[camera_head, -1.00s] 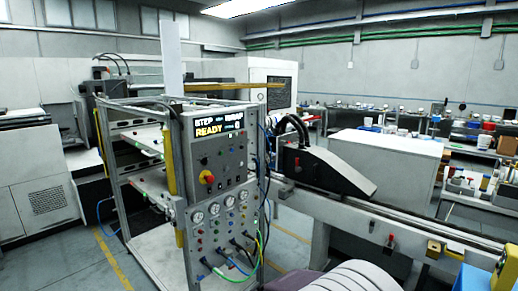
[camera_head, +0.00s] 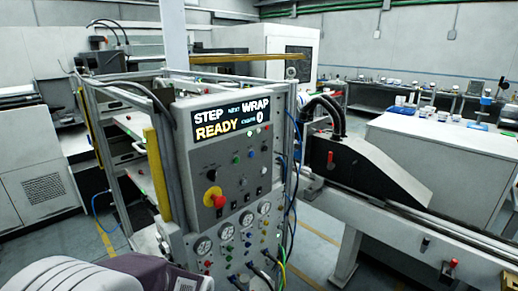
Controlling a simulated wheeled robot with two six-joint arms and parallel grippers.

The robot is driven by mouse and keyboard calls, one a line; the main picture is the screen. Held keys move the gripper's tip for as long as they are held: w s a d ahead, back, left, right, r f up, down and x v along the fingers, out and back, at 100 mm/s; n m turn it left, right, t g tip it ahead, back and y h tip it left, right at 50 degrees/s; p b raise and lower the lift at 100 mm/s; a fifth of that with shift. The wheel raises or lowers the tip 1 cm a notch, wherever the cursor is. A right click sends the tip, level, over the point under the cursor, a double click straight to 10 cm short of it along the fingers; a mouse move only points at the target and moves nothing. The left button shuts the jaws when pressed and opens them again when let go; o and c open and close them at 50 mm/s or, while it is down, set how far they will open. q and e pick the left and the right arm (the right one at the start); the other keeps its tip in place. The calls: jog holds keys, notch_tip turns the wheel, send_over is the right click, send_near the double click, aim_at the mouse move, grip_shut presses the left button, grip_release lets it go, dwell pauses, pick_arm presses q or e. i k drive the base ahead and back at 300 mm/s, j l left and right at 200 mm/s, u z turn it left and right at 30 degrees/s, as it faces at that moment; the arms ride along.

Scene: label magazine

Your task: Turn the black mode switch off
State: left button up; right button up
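A small black knob (camera_head: 212,175) sits on the left of the panel, above a red mushroom button (camera_head: 218,201) on a yellow base. Other small dark controls (camera_head: 243,182) show to the right. I cannot tell which one is the mode switch or how it is set. Neither gripper shows in the view.
Pressure gauges (camera_head: 203,246), small coloured knobs and cables fill the lower panel. A metal frame with a yellow post (camera_head: 157,174) stands to the left. A conveyor with a black sloped cover (camera_head: 365,170) runs to the right. Grey floor shows between them.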

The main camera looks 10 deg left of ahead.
aim_at(212, 175)
jog(key=i+l+u, duration=0.55)
jog(key=u, duration=0.15)
jog(key=i+l+u, duration=0.2)
jog(key=l+u, duration=0.15)
